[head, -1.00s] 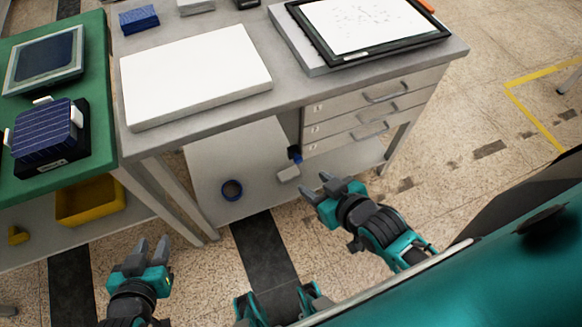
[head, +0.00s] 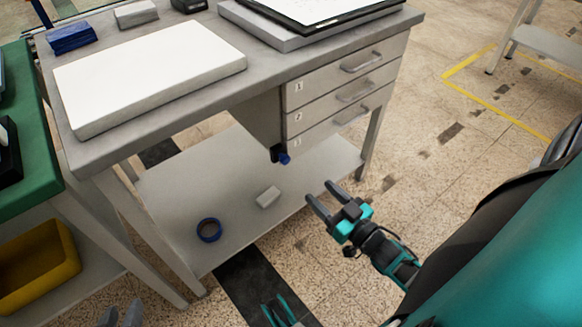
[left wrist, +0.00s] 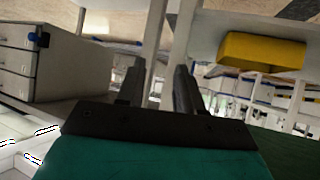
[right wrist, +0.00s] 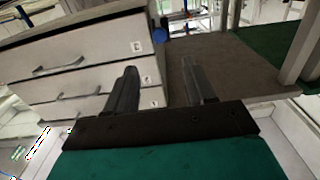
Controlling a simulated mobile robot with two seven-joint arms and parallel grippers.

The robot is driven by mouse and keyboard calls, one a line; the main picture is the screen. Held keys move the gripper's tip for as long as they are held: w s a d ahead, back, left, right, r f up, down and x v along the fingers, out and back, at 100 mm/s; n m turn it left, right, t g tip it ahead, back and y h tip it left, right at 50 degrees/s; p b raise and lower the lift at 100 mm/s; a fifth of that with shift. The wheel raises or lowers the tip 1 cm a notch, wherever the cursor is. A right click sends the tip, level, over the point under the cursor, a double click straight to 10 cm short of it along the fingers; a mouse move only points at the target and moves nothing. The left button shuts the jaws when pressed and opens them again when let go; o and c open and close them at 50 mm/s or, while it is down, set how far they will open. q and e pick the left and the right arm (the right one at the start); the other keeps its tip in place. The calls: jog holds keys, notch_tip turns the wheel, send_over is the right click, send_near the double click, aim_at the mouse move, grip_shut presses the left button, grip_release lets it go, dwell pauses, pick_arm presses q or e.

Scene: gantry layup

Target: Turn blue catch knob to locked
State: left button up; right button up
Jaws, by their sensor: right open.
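The blue catch knob (head: 284,158) sits on a dark mount at the lower left edge of the drawer unit, under the bench top. It shows at the left of the left wrist view (left wrist: 39,39) and small at the top of the right wrist view (right wrist: 160,35). Its turn position is too small to read. My right gripper (head: 323,193) is open and empty, in front of the bench, below and right of the knob, apart from it. My left gripper (head: 122,313) is open and empty at the bottom edge, far from the knob; its fingers show apart in the left wrist view (left wrist: 159,85).
The bench's lower shelf (head: 185,195) holds a blue tape ring (head: 209,230) and a pale block (head: 268,197). Drawers with handles (head: 361,61) face right of the knob. A white slab (head: 150,75) lies on the bench top. A yellow bin (head: 38,265) is at left.

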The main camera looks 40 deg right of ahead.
aim_at(287, 161)
jog(key=w+b, duration=0.1)
jog(key=w, duration=0.6)
jog(key=w+b, duration=0.1)
jog(key=w, duration=0.2)
jog(key=shift+w+a+b, duration=0.35)
jog(key=shift+w+a, duration=0.05)
pick_arm(q)
jog(key=shift+w+d+f+h, duration=0.2)
jog(key=shift+d+f+h, duration=0.1)
jog(key=shift+d+f, duration=0.25)
pick_arm(e)
jog(key=shift+w+a, duration=0.1)
jog(key=shift+w, duration=0.65)
grip_shut()
pick_arm(q)
jog(key=shift+a+f, duration=0.1)
